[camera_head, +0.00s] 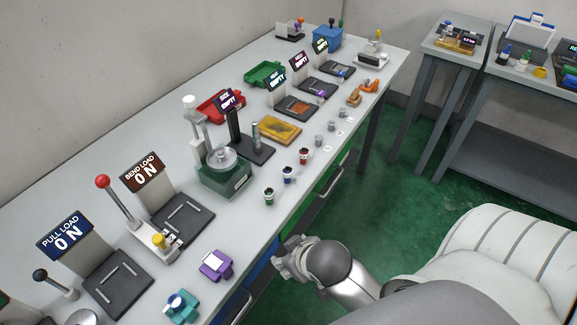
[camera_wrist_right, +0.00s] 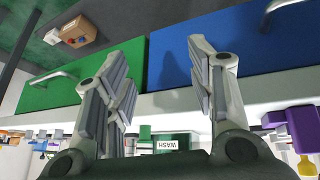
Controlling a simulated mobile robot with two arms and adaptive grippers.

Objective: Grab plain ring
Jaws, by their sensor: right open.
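I cannot pick out a plain ring for certain in either view. Several small grey cylindrical pieces (camera_head: 320,140) stand along the front edge of the long bench, too small to tell their shape. My right gripper (camera_head: 285,262) is in front of the bench's front edge, off to the right of the purple device. In the right wrist view my right gripper (camera_wrist_right: 155,65) is open, with nothing between its fingers. My left gripper is not in view.
The long bench (camera_head: 130,215) carries a purple device (camera_head: 216,264), a green-based machine (camera_head: 225,180), small cups (camera_head: 288,174) and black stands. Beneath its edge are a green drawer (camera_wrist_right: 55,85) and a blue drawer (camera_wrist_right: 260,45). Green floor (camera_head: 430,160) lies open to the right.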

